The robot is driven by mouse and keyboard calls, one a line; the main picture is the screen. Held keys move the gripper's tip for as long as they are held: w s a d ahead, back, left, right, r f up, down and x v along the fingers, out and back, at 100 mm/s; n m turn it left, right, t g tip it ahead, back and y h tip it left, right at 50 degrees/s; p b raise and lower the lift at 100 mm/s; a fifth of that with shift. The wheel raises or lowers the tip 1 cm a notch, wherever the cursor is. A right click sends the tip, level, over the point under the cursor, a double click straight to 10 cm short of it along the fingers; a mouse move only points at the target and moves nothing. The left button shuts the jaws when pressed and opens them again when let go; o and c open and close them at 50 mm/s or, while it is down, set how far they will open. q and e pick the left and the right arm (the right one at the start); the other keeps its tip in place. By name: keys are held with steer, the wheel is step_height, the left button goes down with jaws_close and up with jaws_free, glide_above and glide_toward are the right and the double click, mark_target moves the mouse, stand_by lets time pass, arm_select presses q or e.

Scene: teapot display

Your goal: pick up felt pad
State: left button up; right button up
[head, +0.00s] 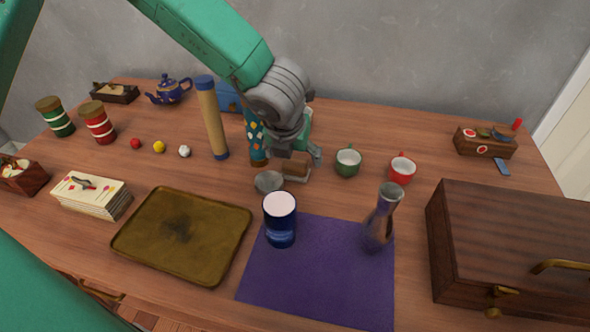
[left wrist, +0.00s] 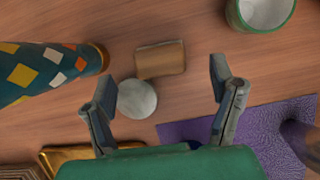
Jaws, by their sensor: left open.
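A small brown block with a pale grey lower layer (head: 296,170), which I take for the felt pad, lies on the wooden table. It also shows in the left wrist view (left wrist: 160,60), ahead of and between the fingers. My left gripper (head: 297,157) hangs above it, with its fingers apart and nothing between them. The left wrist view also shows the open fingers (left wrist: 163,85). They do not visibly touch the block. My right gripper is not in view.
A small grey round dish (head: 269,181) sits close to the block. A patterned cylinder (head: 255,135) stands left of the gripper, a green cup (head: 347,162) right.

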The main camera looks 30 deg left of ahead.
mark_target(294, 161)
arm_select(q)
steer(key=shift+a+f, duration=0.15)
steer(key=shift+f, duration=0.05)
steer(key=shift+w+a+f, duration=0.1)
steer(key=shift+w+f, duration=0.05)
steer(key=shift+f, duration=0.15)
steer(key=x, duration=0.1)
steer(key=b+x, duration=0.1)
steer(key=x, duration=0.2)
steer(key=shift+w+d, duration=0.2)
steer(key=shift+d, duration=0.15)
steer(key=shift+a, duration=0.2)
steer(key=c, duration=0.4)
steer(key=shift+s+a, duration=0.1)
steer(key=c, duration=0.9)
